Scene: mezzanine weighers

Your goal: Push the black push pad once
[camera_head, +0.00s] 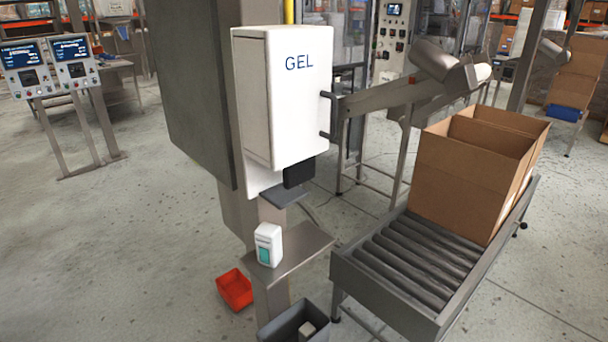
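A white dispenser box marked GEL (283,95) is mounted on a grey post in the middle of the view. The black push pad (299,174) sticks out at its lower front edge. A small dark grey plate (284,196) juts out just below the pad. Neither of my grippers is in view, and nothing touches the pad.
A small white and teal container (268,244) stands on a metal shelf (305,243) below the dispenser. A red bin (234,289) and a grey bin (290,325) are lower down. A roller conveyor (410,262) with open cardboard boxes (465,180) stands right.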

